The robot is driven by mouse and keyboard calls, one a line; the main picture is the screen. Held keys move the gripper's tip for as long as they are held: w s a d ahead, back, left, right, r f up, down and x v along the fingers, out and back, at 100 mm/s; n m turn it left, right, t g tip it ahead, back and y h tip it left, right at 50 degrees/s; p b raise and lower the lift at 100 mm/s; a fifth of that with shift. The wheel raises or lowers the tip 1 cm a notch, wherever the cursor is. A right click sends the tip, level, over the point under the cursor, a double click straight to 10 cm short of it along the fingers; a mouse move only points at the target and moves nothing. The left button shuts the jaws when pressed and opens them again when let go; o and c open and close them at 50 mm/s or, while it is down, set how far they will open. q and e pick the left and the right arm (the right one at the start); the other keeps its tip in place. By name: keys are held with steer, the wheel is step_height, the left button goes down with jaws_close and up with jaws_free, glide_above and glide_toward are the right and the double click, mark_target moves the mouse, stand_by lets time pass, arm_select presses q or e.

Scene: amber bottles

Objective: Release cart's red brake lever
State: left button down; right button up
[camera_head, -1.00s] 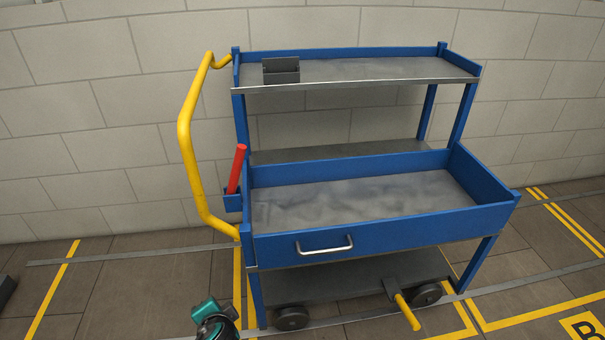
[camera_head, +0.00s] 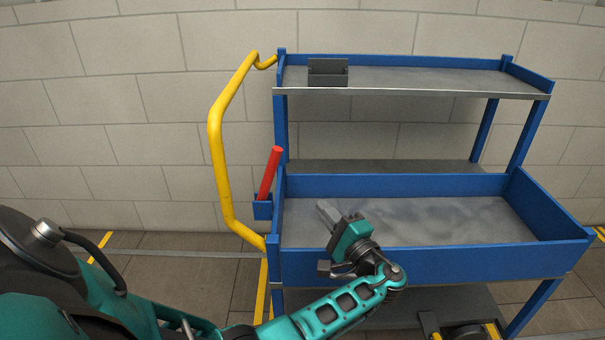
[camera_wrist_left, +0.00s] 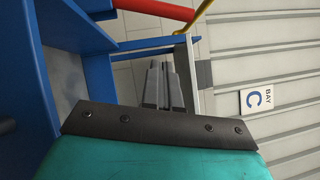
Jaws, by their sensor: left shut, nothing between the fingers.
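The red brake lever (camera_head: 270,173) leans up to the right from a blue bracket (camera_head: 263,209) on the left side of the blue cart (camera_head: 400,262). It also shows at the top of the left wrist view (camera_wrist_left: 155,9). My left gripper (camera_head: 324,207) is shut and empty. In the head view it appears over the cart's open drawer, to the right of and below the lever, apart from it. Its closed fingers show in the left wrist view (camera_wrist_left: 163,88). My right gripper is not in view.
A yellow handle (camera_head: 216,145) bows out left of the lever. The cart's drawer (camera_head: 440,212) is open and empty. A small dark holder (camera_head: 328,73) sits on the top shelf. A "BAY C" sign (camera_wrist_left: 257,99) hangs on the wall. Floor left of the cart is clear.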

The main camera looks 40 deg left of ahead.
mark_target(269, 177)
arm_select(q)
steer(key=shift+w+d+r, duration=0.1)
steer(key=shift+w+r, duration=0.2)
steer(key=s+r+p+x, duration=0.1)
steer(key=s+x, duration=0.2)
steer(key=x, duration=0.9)
steer(key=shift+x, duration=0.8)
